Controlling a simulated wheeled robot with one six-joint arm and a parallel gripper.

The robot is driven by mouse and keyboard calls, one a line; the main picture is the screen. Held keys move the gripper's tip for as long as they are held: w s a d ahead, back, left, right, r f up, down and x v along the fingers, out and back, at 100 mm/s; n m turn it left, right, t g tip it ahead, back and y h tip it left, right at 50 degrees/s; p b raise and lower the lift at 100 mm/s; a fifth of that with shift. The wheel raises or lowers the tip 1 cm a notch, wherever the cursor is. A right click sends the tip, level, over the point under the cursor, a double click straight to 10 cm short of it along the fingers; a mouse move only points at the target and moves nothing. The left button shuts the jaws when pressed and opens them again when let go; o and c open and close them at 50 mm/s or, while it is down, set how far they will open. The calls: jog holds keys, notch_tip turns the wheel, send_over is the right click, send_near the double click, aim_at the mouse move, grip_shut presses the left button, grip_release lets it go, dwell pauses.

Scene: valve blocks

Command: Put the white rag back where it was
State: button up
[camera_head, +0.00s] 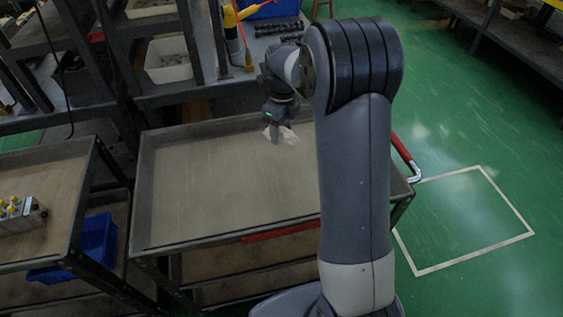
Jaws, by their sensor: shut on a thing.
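The white rag (288,135) is small and crumpled. It hangs from my gripper (274,127), which is shut on it near the back edge of the middle cart. The cart's top (220,185) below is a bare, worn tray with a raised rim. The rag appears to be above the tray; the exact gap cannot be told from this view. My own arm hides the right part of the cart top. The fingertips are small and partly covered by the rag.
A valve block (22,215) with yellow caps sits on the left cart. A blue bin (88,246) is beneath, between the carts. Behind stands a shelf with a white bin (168,60). A red handle (402,148) sticks out at right. Green floor with a white outlined square (470,262) is clear.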

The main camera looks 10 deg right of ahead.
aim_at(281, 159)
jog(key=shift+w+m, duration=0.1)
jog(key=shift+m, duration=0.5)
notch_tip(281, 159, down, 10)
jog(key=shift+r+b, duration=0.15)
jog(key=shift+b, duration=0.15)
jog(key=o, duration=0.9)
notch_tip(281, 159, up, 12)
jog(key=shift+w+d+r+p, duration=0.1)
jog(key=shift+d+p, duration=0.05)
jog(key=shift+p, duration=0.2)
